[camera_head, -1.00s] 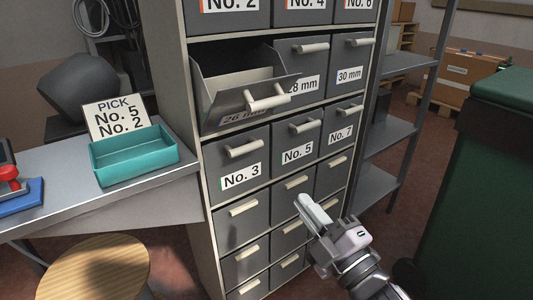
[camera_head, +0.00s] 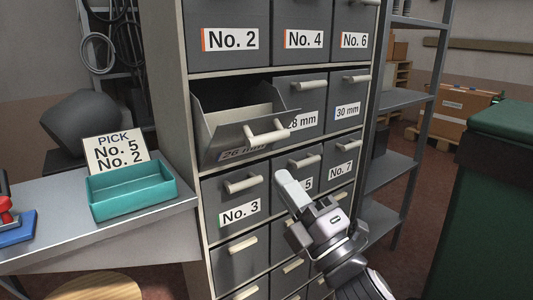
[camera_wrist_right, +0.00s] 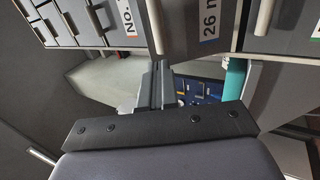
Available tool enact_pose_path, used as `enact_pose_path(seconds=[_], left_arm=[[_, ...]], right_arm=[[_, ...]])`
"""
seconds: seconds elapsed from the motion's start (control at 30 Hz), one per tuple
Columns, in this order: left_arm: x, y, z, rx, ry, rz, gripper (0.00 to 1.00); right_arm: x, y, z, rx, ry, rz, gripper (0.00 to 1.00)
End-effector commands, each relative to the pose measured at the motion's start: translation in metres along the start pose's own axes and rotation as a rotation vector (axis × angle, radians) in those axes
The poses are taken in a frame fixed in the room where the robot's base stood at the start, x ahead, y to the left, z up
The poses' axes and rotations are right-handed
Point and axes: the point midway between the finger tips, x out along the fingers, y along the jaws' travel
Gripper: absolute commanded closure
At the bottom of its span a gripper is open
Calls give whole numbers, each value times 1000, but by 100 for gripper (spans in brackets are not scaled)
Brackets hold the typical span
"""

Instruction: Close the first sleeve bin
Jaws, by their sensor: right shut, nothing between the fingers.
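The open bin labelled 26 mm (camera_head: 228,150) is tilted out of the cabinet, in the left column of the middle row. Its pale bar handle (camera_head: 267,137) is on its front, and the bin also shows in the right wrist view (camera_wrist_right: 203,22). My right gripper (camera_head: 283,178) is shut and empty. It is below and slightly right of the bin's handle, apart from it, in front of the No. 5 bin (camera_head: 297,160), partly hiding that label. My left gripper is not in view.
The No. 3 bin (camera_head: 234,190) sits shut below the open bin; the 28 mm and 30 mm bins (camera_head: 346,100) beside it are shut. A teal tray (camera_head: 130,192) and a pick card stand on the bench at left. A green container (camera_head: 490,200) stands at right.

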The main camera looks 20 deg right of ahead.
Motion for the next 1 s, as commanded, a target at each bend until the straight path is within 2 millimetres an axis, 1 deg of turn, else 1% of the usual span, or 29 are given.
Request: enact_pose_path(seconds=[0.03, 0.2, 0.4, 0.6, 1.0], left_arm=[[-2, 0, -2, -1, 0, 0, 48], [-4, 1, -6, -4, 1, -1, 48], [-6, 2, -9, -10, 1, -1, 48], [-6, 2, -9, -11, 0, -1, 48], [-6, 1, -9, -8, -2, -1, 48]], right_arm=[[9, 2, 0, -1, 1, 2, 100], [33, 1, 0, -1, 0, 1, 100], [54, 1, 0, 1, 0, 1, 100], [63, 0, 0, 1, 0, -1, 100], [64, 0, 0, 1, 0, -1, 100]])
